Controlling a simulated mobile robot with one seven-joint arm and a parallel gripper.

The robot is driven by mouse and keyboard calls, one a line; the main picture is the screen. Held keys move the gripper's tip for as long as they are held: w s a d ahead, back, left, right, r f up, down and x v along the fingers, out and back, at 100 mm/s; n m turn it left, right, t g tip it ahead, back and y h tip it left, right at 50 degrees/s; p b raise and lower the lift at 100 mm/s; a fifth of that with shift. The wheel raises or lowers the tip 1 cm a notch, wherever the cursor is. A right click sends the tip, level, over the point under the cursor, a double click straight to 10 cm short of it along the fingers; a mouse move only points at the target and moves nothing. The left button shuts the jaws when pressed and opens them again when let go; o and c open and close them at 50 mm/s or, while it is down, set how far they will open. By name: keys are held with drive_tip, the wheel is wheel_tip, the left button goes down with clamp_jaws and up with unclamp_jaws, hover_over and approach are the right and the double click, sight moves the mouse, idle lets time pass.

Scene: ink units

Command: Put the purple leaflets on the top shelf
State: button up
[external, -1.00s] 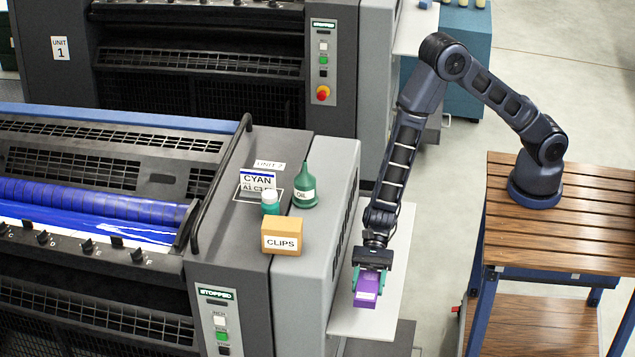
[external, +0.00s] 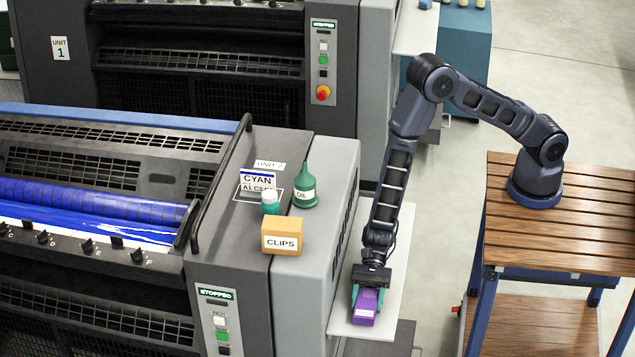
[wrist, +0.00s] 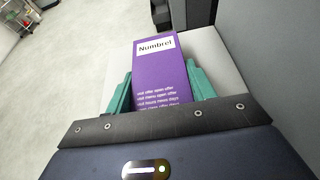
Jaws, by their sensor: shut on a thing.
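The purple leaflets (external: 367,305) are a small purple block with a white label. In the wrist view the leaflets (wrist: 161,72) show a white band reading "Numbrel" and lines of small white print. My gripper (external: 369,291) is shut on them, with a green finger on each side; the gripper also shows in the wrist view (wrist: 158,90). They are at the pale side table (external: 396,255) of the printing unit, low over it or touching it; I cannot tell which. No top shelf can be made out for certain.
The printing unit's grey housing (external: 322,200) stands directly left of the gripper. On its top are an orange clips box (external: 282,236), a green oil bottle (external: 305,188) and a cyan card (external: 256,181). A wooden bench (external: 590,215) is at right, with open floor between.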

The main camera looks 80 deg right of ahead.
drive_tip(key=shift+f, duration=0.1)
drive_tip(key=o, duration=1)
drive_tip(key=shift+o, duration=0.2)
drive_tip(key=shift+d+r, duration=0.2)
drive_tip(key=shift+d, duration=0.1)
drive_tip(key=v, duration=1.1)
drive_tip(key=shift+d, duration=0.25)
drive_tip(key=shift+r, duration=0.1)
